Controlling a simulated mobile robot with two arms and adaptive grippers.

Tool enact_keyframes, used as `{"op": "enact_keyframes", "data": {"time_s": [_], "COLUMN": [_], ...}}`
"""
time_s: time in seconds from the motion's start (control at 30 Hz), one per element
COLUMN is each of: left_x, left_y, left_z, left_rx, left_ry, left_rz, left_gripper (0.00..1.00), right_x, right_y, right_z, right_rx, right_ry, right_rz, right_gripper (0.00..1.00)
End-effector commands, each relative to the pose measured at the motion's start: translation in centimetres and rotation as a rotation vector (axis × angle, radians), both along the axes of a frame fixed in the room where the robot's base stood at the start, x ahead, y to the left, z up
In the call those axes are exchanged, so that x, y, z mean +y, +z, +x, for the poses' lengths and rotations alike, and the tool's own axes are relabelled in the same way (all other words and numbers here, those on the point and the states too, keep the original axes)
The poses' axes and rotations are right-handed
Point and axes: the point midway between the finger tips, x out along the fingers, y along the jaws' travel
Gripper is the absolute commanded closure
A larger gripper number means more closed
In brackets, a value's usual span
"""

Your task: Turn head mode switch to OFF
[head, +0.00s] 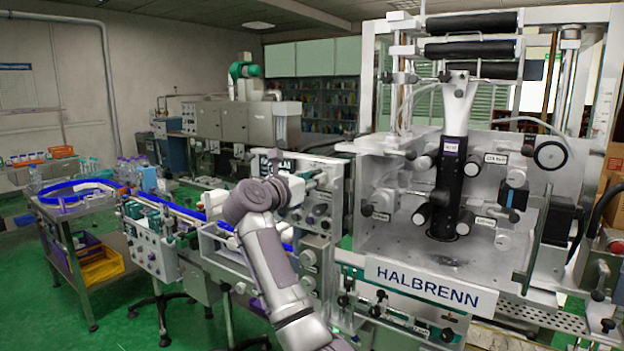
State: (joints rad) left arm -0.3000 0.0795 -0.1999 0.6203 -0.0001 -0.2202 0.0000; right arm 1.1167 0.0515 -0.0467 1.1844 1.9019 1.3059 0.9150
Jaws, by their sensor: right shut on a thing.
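My right arm comes up from the bottom middle, and my right gripper (312,182) is at the upper part of a light grey upright control panel (334,200). It is shut on a small control there, which appears to be the head mode switch. The wrist and fingers hide most of this control, and its position and lettering cannot be read. Several small knobs and buttons sit below and right of the gripper on the panel. My left gripper is not in view.
Right of the panel stands the machine marked HALBRENN (428,283), with a black column (449,190) and several knobs. A conveyor with a blue guide rail (165,204) runs off left to a steel table. A yellow bin (101,267) sits under it. Green floor is open at lower left.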

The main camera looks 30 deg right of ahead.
Motion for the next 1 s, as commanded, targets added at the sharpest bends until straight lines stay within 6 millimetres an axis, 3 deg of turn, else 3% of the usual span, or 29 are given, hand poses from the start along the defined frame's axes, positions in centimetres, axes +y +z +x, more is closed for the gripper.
{"op": "enact_keyframes", "data": {"time_s": [0.37,1.0], "left_x": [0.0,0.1], "left_y": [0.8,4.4], "left_z": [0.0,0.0], "left_rx": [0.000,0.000], "left_ry": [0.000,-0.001], "left_rz": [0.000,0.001], "left_gripper": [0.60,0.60], "right_x": [0.1,0.2], "right_y": [0.1,0.3], "right_z": [0.1,0.2], "right_rx": [0.156,0.710], "right_ry": [0.002,0.003], "right_rz": [-0.061,-0.292], "right_gripper": [1.00,1.00]}}
